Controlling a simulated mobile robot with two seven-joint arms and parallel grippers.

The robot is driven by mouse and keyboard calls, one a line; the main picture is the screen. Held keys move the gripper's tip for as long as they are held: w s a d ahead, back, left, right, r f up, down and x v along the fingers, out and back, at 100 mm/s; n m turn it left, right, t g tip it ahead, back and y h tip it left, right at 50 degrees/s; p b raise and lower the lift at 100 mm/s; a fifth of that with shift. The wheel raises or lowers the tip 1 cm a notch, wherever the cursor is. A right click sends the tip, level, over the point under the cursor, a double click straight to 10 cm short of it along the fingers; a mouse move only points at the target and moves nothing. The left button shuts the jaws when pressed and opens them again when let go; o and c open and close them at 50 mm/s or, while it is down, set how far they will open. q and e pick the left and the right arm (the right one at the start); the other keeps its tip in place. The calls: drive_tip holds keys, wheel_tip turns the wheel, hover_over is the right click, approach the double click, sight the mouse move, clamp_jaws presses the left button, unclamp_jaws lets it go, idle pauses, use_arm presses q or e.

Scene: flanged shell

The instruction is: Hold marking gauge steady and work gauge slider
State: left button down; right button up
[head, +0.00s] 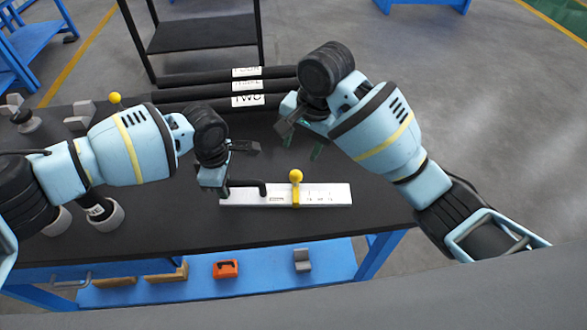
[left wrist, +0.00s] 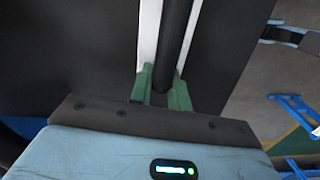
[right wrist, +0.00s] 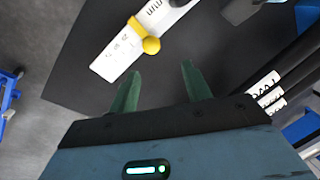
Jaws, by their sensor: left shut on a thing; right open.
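The marking gauge is a white bar (head: 325,194) with printed marks, lying on the dark bench top. A black handle (head: 248,183) rises along its left part. The yellow gauge slider (head: 296,188) with a ball knob sits near the middle of the bar. My left gripper (head: 222,188) is shut on the black handle at the bar's left end; the handle (left wrist: 176,40) runs between its fingers in the left wrist view. My right gripper (head: 301,142) is open and empty, above the bench behind the slider. In the right wrist view the slider knob (right wrist: 151,45) is just beyond its fingers (right wrist: 160,76).
Black rolls with labels (head: 247,86) lie along the back of the bench. Weights (head: 104,213) and other small parts stand at the left. A lower blue shelf (head: 190,288) holds an orange item (head: 225,268). The bench right of the gauge is clear.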

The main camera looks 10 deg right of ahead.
sight(296, 186)
drive_tip(key=f, duration=0.3)
drive_tip(key=a+f, duration=0.1)
drive_tip(key=f, duration=0.2)
drive_tip(key=w+f, duration=0.1)
drive_tip(key=f, duration=0.3)
drive_tip(key=shift+a+f, duration=0.1)
drive_tip(key=shift+a, duration=0.25)
